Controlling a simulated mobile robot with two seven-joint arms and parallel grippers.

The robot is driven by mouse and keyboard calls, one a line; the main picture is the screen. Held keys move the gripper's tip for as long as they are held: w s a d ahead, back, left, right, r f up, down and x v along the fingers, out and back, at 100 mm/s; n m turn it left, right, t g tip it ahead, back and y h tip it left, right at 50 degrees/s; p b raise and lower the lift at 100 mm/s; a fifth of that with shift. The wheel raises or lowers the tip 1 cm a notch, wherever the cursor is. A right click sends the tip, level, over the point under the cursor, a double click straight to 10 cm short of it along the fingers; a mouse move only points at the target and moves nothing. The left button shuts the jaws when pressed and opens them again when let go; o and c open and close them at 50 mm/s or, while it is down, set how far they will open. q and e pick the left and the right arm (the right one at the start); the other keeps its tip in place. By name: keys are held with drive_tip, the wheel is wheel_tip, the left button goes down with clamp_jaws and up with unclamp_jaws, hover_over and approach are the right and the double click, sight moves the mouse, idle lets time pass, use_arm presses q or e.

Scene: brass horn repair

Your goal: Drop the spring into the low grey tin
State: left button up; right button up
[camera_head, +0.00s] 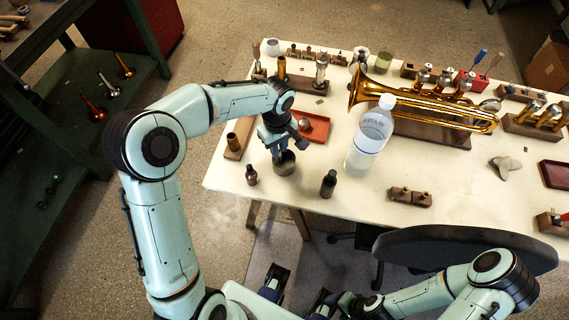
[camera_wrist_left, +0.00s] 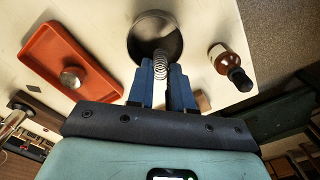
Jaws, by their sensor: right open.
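The low grey tin (camera_head: 285,169) stands on the cream table near its front left edge. It also shows in the left wrist view (camera_wrist_left: 143,45), open side up. My left gripper (camera_head: 283,153) is just above the tin. Its two blue fingers (camera_wrist_left: 161,70) are closed around a thin coiled metal spring (camera_wrist_left: 160,64). The spring's free end overlaps the tin's opening in the left wrist view; its height above the tin is unclear. The spring is too small to make out in the head view. My right gripper (camera_head: 328,304) is low in front of the table, open and empty.
An orange tray (camera_head: 318,133) with a small metal knob lies beside the tin. A small brown bottle (camera_head: 251,175), a dark bottle (camera_head: 328,184) and a clear plastic bottle (camera_head: 368,145) stand nearby. A brass trumpet (camera_head: 425,103) rests on a wooden stand behind.

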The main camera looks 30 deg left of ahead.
use_arm(q)
drive_tip(key=o, duration=0.4)
wheel_tip(320, 180, up, 13)
drive_tip(key=shift+r+p, duration=0.2)
drive_tip(key=shift+p, duration=0.6)
